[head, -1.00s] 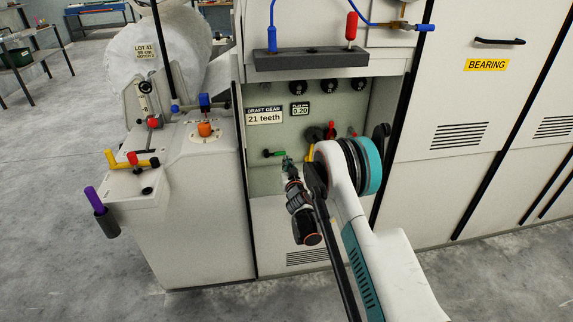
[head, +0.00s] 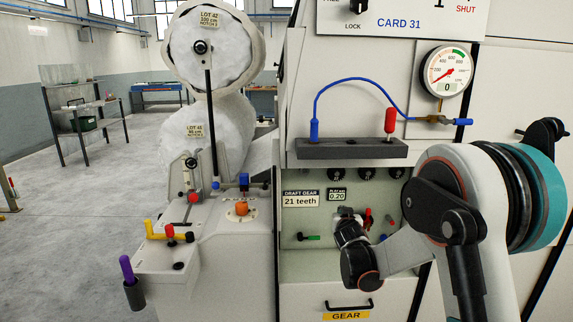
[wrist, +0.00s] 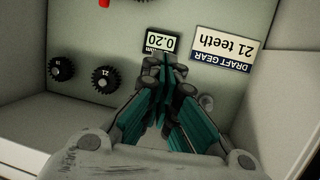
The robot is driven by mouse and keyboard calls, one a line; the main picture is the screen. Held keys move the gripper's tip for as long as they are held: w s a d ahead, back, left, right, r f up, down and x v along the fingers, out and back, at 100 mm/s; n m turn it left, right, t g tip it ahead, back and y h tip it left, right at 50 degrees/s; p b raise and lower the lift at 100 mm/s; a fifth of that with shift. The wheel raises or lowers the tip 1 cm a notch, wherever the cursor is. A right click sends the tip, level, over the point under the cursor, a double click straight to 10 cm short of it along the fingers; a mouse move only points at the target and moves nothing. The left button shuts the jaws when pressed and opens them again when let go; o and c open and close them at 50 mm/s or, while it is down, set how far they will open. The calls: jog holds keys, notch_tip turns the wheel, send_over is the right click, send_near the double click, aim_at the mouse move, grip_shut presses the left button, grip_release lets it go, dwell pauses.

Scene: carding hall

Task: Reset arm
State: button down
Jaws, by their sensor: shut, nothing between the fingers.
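My gripper (wrist: 165,75) shows in the wrist view with its teal fingers shut and nothing between them. It points into the gear recess of the card machine, in front of the 0.20 plate (wrist: 161,42) and the draft gear label reading 21 teeth (wrist: 222,49). In the head view my arm comes in from the right and bends left across the recess (head: 300,262). There the fingers are mostly hidden behind my wrist.
Dark gears (wrist: 105,79) hang on the recess wall. A grey shelf (head: 352,149) with red and blue handles juts out above. A pressure gauge (head: 446,71) is at upper right. A side cabinet with a yellow lever (head: 160,231) and purple handle (head: 126,268) stands left. Open floor lies further left.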

jog(key=s+d+r+g, duration=0.2)
jog(key=s+r, duration=0.3)
jog(key=s, duration=0.7)
jog(key=s+d+r+g, duration=0.1)
jog(key=s+r+g, duration=0.1)
jog(key=s+r, duration=0.65)
jog(key=s+f+g, duration=0.1)
jog(key=s+f, duration=0.2)
jog(key=s, duration=0.7)
jog(key=s+a+f+n+g+y, duration=0.1)
jog(key=s+f, duration=0.1)
jog(key=s, duration=0.7)
jog(key=s+a+f+g, duration=0.1)
jog(key=s+f, duration=0.2)
jog(key=s, duration=0.7)
jog(key=shift+s+f+n+g+y, duration=0.3)
jog(key=shift+y, duration=0.1)
jog(key=shift+a, duration=0.1)
